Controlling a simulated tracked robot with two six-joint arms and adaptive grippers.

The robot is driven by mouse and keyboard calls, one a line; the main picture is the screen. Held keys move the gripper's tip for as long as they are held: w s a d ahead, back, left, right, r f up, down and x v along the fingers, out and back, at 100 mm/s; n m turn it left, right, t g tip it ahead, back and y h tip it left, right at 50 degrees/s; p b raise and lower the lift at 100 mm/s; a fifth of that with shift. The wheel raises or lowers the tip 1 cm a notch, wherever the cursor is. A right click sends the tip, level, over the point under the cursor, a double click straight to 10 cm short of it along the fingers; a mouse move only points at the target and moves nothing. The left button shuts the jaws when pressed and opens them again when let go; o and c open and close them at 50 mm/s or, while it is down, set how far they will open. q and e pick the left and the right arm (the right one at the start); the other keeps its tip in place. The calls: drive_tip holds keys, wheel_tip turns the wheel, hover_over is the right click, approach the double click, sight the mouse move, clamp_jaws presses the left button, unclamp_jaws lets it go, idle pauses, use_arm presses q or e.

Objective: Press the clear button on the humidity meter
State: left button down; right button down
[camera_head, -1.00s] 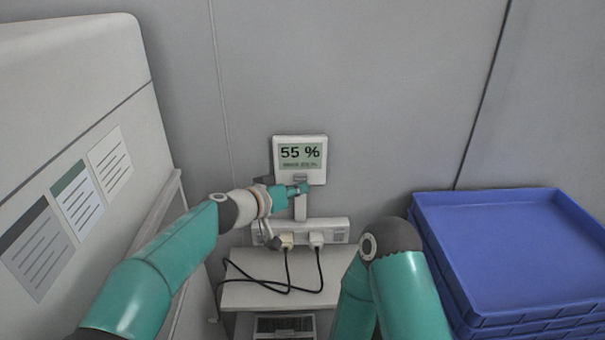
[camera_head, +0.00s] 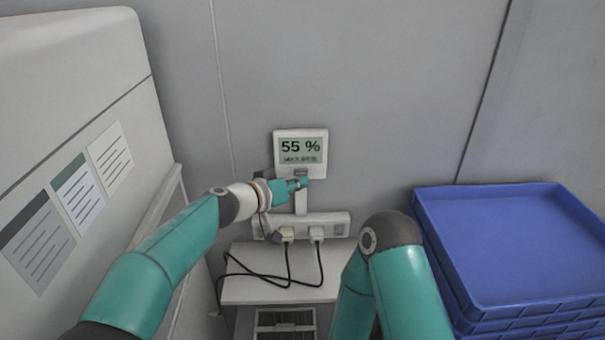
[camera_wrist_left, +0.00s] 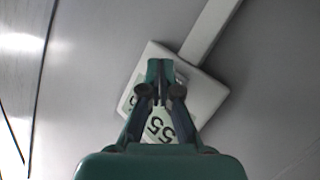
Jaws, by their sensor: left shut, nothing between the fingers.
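The humidity meter (camera_head: 316,140) is a white square unit on the grey wall, its screen reading 55 % above a smaller, blurred line. My left gripper (camera_head: 302,182) is shut and empty, at the lower edge of the meter. In the left wrist view the shut fingertips (camera_wrist_left: 160,66) lie in front of the meter (camera_wrist_left: 205,95) and cover part of its face and screen. The clear button cannot be made out, and I cannot tell whether the fingertips touch the meter. My right gripper is out of view; only my right arm shows.
A white socket strip (camera_head: 334,220) with plugs and black cables is below the meter, above a small white shelf (camera_head: 240,290). Stacked blue trays (camera_head: 500,250) stand at the right. A pale cabinet (camera_head: 60,90) with paper sheets fills the left. The wall above the meter is clear.

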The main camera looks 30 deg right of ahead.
use_arm(q)
drive_tip(key=shift+w, duration=0.1)
idle(0.3)
drive_tip(key=shift+w+d, duration=0.2)
drive_tip(key=shift+w, duration=0.1)
drive_tip(key=shift+w+d+r, duration=0.1)
drive_tip(key=shift+w+d, duration=0.05)
drive_tip(key=shift+w, duration=0.15)
idle(0.7)
drive_tip(key=shift+s+a+b, duration=0.2)
drive_tip(key=shift+s+b, duration=0.1)
drive_tip(key=shift+b, duration=0.7)
drive_tip(key=shift+s+a+b, duration=0.15)
drive_tip(key=shift+s+b, duration=0.25)
drive_tip(key=shift+b, duration=0.3)
